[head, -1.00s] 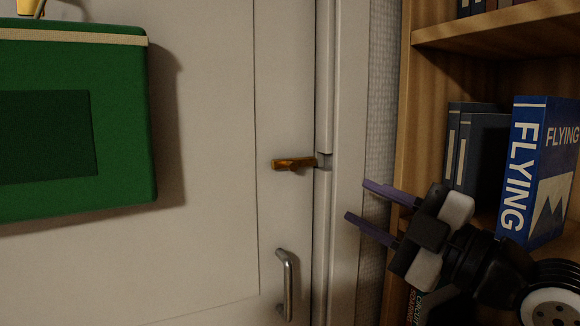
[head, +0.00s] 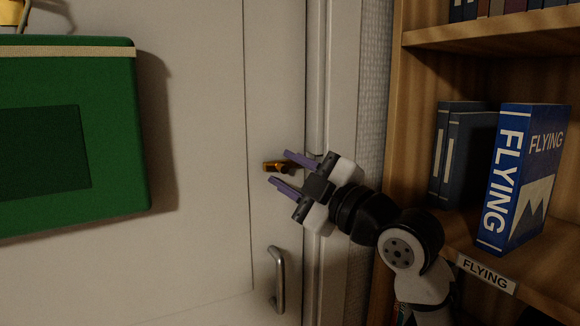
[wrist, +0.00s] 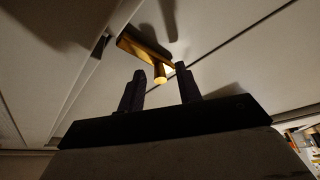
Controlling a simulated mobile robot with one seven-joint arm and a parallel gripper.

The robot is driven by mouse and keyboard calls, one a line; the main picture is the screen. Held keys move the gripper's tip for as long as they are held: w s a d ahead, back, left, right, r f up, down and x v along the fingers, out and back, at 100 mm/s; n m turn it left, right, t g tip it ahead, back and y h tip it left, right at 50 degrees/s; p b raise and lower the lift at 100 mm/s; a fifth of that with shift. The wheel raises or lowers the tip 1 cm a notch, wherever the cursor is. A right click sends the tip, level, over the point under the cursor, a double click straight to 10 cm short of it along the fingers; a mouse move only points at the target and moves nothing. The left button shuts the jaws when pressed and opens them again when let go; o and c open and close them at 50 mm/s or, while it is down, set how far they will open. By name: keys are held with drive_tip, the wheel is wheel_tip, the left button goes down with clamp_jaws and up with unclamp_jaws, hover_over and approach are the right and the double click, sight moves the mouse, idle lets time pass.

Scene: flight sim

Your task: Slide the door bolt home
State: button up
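The brass door bolt (head: 274,167) is on the white door near its right edge, partly hidden behind my gripper in the head view. In the wrist view the bolt (wrist: 140,48) shows with its small round knob (wrist: 160,75) sticking out toward me. My gripper (head: 277,167) is open, with its two purple fingers spread and pointing left at the bolt. In the wrist view the knob lies in the gap between the two dark fingertips (wrist: 158,78), just beyond them. I see no contact. The keeper on the frame is mostly hidden by the gripper.
A metal door handle (head: 277,280) is below the bolt. A green box-like thing (head: 70,130) hangs on the door at left. A wooden bookshelf (head: 400,130) with a blue FLYING book (head: 520,180) stands at right, beside my arm. The door between green thing and bolt is clear.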

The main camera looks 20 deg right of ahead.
drive_tip(key=shift+w, duration=0.1)
clamp_jaws()
idle(0.3)
drive_tip(key=shift+w+d+f+b, duration=0.1)
drive_tip(key=shift+w+d+b, duration=0.05)
drive_tip(key=shift+d+b, duration=0.5)
drive_tip(key=shift+d, duration=0.5)
unclamp_jaws()
